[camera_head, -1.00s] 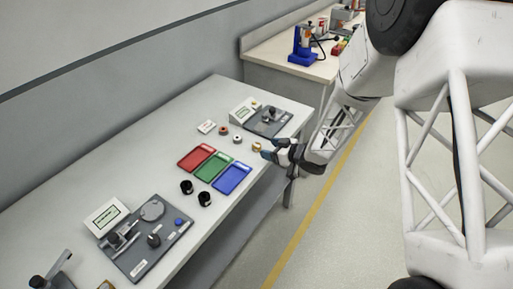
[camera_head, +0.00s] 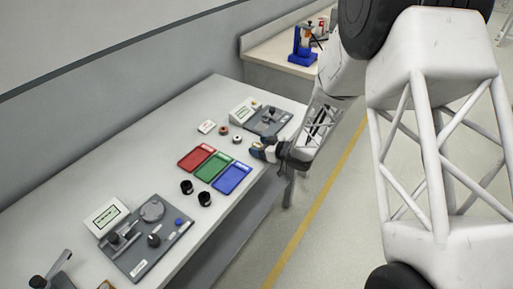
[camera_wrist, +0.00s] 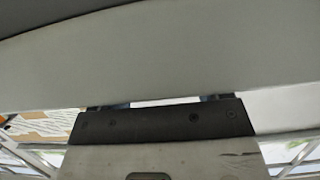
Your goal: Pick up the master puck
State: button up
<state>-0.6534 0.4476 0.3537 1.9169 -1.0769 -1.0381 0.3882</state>
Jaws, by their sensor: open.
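Two small ring-shaped pucks lie on the bench in the head view: a reddish-brown one (camera_head: 223,130) and a pale one (camera_head: 237,138). A gold-coloured one beside them, seen earlier, is now hidden by my gripper. I cannot tell from the pictures which is the master puck. My gripper (camera_head: 256,150) is open, low at the bench's right edge, just right of the pale puck and close to the blue tray. No puck shows in the wrist view, which holds mostly grey surfaces and the dark gripper body (camera_wrist: 160,120).
Red (camera_head: 197,157), green (camera_head: 214,167) and blue (camera_head: 233,179) trays lie in a row. Two black cylinders (camera_head: 187,187) (camera_head: 204,199) stand nearer. A grey gauge fixture (camera_head: 268,121) is behind the pucks, another (camera_head: 147,240) in front. A white card (camera_head: 207,127) lies left.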

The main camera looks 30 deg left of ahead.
dwell(0.4)
jog(key=c, duration=1.1)
jog(key=shift+r, duration=0.15)
jog(key=shift+r, duration=1.75)
jog(key=s+d, duration=0.3)
jog(key=s+d+r, duration=0.1)
jog(key=s+d, duration=0.7)
jog(key=shift+s+d+r, duration=0.1)
jog(key=shift+d+r, duration=0.05)
jog(key=shift+d, duration=0.05)
